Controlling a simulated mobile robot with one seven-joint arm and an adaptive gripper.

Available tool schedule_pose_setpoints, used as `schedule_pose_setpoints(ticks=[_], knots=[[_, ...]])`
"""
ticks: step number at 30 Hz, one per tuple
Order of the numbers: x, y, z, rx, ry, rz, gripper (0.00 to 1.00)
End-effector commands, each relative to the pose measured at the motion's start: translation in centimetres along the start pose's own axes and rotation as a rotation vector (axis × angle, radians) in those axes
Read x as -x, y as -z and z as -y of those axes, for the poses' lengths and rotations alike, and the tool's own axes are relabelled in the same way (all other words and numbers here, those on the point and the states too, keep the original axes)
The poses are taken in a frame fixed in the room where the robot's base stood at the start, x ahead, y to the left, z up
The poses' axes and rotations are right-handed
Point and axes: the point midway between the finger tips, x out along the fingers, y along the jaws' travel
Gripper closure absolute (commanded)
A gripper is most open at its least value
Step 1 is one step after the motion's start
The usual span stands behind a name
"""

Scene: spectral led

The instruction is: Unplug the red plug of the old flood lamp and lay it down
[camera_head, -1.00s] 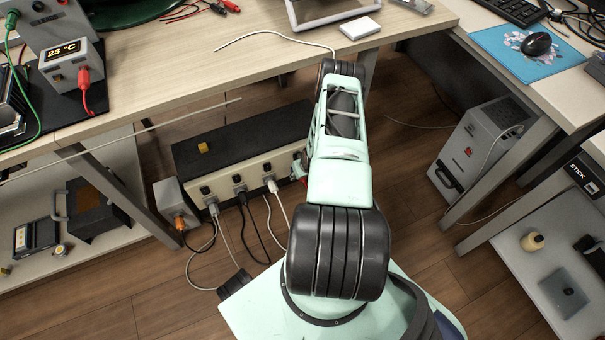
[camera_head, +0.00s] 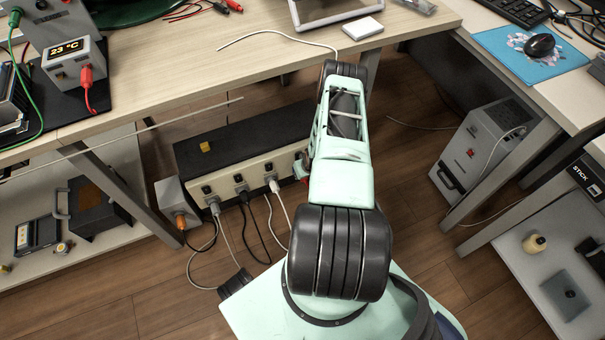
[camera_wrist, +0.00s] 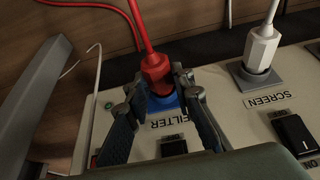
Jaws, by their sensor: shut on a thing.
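A red plug (camera_wrist: 156,70) with a red cable sits at a blue socket (camera_wrist: 165,100) in the wrist view, upside-down lettering "FILTER" beside it. My gripper (camera_wrist: 163,82) is shut on the red plug, one finger on each side. Whether the plug is fully seated in the socket cannot be told. In the head view my arm hides most of the plug, and only a bit of red (camera_head: 301,168) shows beside it. The power strip box (camera_head: 255,169) stands on the floor under the desk.
A white plug (camera_wrist: 262,45) sits in the socket marked "SCREEN", with its switch (camera_wrist: 296,134) close by. Other cables hang in front of the box. A grey box with an orange plug (camera_head: 181,221) stands at its left.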

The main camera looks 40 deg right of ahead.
Motion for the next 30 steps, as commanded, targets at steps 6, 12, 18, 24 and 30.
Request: schedule_pose_setpoints(ticks=[6, 12, 18, 24, 30], knots=[[0.1, -0.1, 0.0, 0.000, 0.000, 0.001, 1.00], [0.3, -0.7, 0.0, 0.000, 0.000, 0.002, 1.00], [0.6, -1.3, -0.1, 0.000, -0.001, 0.002, 1.00], [0.8, -1.8, -0.1, 0.000, 0.000, 0.002, 1.00], [1.0, -2.3, -0.1, 0.000, 0.000, 0.001, 1.00]])
